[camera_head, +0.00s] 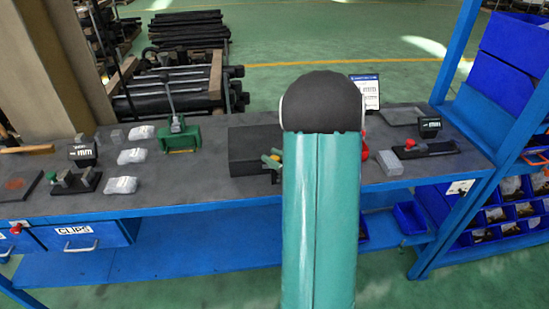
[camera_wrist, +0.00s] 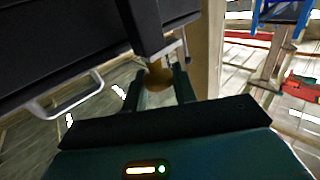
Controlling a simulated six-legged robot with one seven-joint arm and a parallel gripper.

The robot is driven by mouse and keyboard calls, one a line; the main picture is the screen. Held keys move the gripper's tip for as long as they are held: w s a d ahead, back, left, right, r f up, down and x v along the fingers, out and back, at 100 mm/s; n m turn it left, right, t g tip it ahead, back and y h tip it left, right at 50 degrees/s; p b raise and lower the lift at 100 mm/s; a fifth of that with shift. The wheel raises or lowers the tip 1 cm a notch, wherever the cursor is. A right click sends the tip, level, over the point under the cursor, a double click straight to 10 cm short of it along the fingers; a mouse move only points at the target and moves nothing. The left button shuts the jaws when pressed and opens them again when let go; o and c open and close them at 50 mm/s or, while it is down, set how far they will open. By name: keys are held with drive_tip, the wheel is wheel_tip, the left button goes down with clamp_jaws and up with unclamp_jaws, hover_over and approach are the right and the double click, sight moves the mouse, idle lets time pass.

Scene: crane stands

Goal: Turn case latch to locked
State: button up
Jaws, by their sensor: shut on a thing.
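The dark case (camera_head: 252,150) sits on the grey bench top in the head view, partly hidden behind my arm. In the wrist view the dark case (camera_wrist: 60,55) fills the upper left, with a silver handle (camera_wrist: 72,102) on its face and a dark strip (camera_wrist: 143,22) across it. My gripper (camera_wrist: 161,84) has its two dark fingers on either side of a brownish latch knob (camera_wrist: 157,72) below that strip, and is shut on it. The latch's turn angle is not clear. My arm hides the gripper's contact in the head view.
A blue post (camera_head: 457,50) and shelving stand at the right.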

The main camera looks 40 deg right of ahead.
drive_tip(key=m+h, duration=0.2)
drive_tip(key=h, duration=0.1)
drive_tip(key=m+h, duration=0.2)
drive_tip(key=h, duration=0.2)
drive_tip(key=shift+a+m+g, duration=0.15)
drive_tip(key=shift+m+g, duration=0.15)
drive_tip(key=shift+g, duration=0.1)
drive_tip(key=m+g+h, duration=0.1)
drive_tip(key=m+h, duration=0.1)
drive_tip(key=h, duration=0.1)
drive_tip(key=m+g+h, duration=0.2)
drive_tip(key=shift+w+f+h, duration=0.1)
drive_tip(key=shift+h, duration=0.3)
drive_tip(key=m+g+h, duration=0.4)
drive_tip(key=g, duration=0.1)
drive_tip(key=shift+m+g+h, duration=0.65)
drive_tip(key=shift+m+g, duration=0.4)
drive_tip(key=shift+g, duration=0.3)
drive_tip(key=shift+m+g+h, duration=0.65)
drive_tip(key=shift+m+g, duration=0.4)
drive_tip(key=shift+g, duration=0.3)
drive_tip(key=o, duration=1)
drive_tip(key=shift+c, duration=0.2)
